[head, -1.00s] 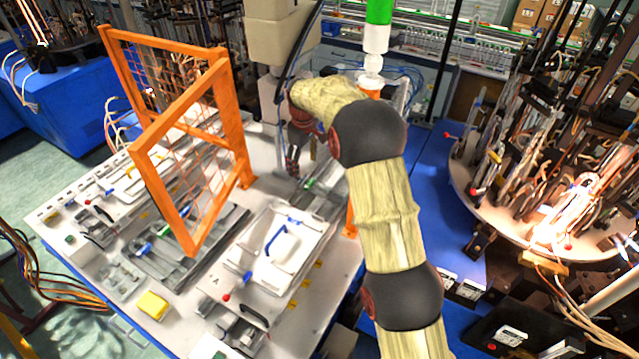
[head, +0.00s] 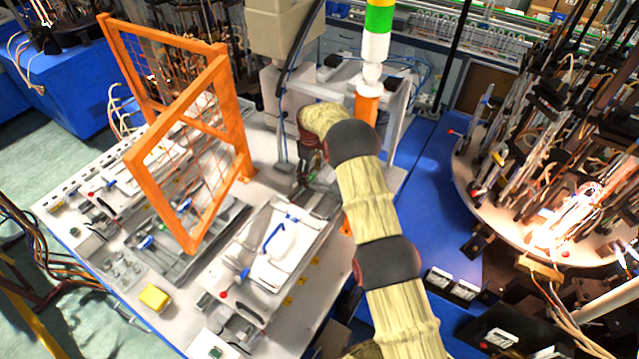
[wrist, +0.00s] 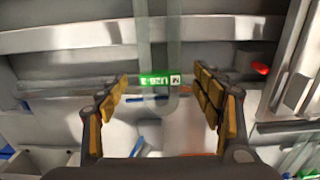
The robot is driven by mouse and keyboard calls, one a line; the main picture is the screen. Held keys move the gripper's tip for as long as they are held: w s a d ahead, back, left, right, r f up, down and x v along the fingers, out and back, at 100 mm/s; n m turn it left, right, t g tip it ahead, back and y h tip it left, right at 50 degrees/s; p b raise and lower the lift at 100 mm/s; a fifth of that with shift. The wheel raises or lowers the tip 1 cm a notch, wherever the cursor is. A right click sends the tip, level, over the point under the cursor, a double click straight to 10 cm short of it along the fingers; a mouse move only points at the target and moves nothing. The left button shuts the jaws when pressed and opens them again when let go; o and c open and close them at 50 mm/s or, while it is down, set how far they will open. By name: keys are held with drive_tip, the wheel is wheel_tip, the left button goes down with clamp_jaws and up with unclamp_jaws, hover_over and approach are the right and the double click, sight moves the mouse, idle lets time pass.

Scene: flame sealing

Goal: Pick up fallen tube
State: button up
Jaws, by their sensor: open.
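A clear tube (wrist: 157,40) with a green printed label shows in the wrist view, running from the top edge down to between my fingers. My gripper (wrist: 163,79) is open, with a padded finger on each side of the label. Gaps show between both fingers and the tube. How near the fingertips are to it in depth is hard to tell. In the head view my gripper (head: 304,180) is low over the back end of the right-hand fixture on the white table; the tube is mostly hidden there.
An orange mesh guard (head: 190,160) stands left of my gripper. An orange post with a green and white signal light (head: 376,45) rises close behind my arm. A white fixture plate with a blue handle (head: 273,240) lies in front. A round rack of glassware (head: 560,235) stands at right.

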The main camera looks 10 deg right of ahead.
wheel_tip(320, 180, down, 2)
drive_tip(key=c, duration=0.3)
drive_tip(key=c, duration=1)
